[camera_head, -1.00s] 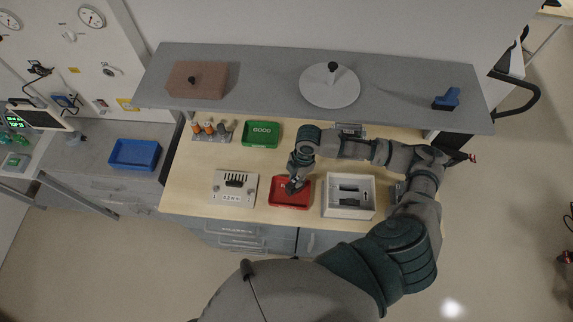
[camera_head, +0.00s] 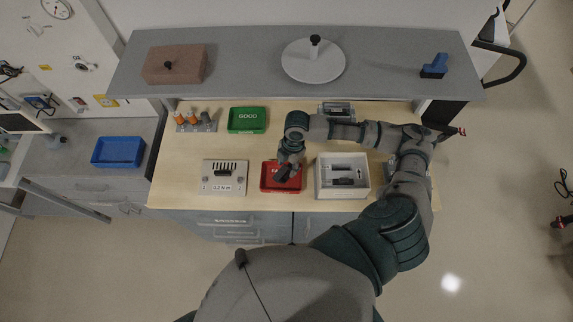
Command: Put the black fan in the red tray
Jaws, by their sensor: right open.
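The red tray (camera_head: 270,187) lies on the wooden worktop, left of the white box. My right gripper (camera_head: 287,173) reaches down over the red tray and covers part of it. The gripper is open. A dark patch shows at its fingertips, but I cannot tell whether this is the black fan or the fingers themselves. I cannot clearly pick out the fan. My left gripper is not in view.
The white box (camera_head: 342,192) with dark parts inside stands right of the tray. A grey plate with slots (camera_head: 224,188) lies left. A green tray (camera_head: 247,120) is behind. A grey shelf (camera_head: 240,75) overhangs the back. A blue tray (camera_head: 118,152) is far left.

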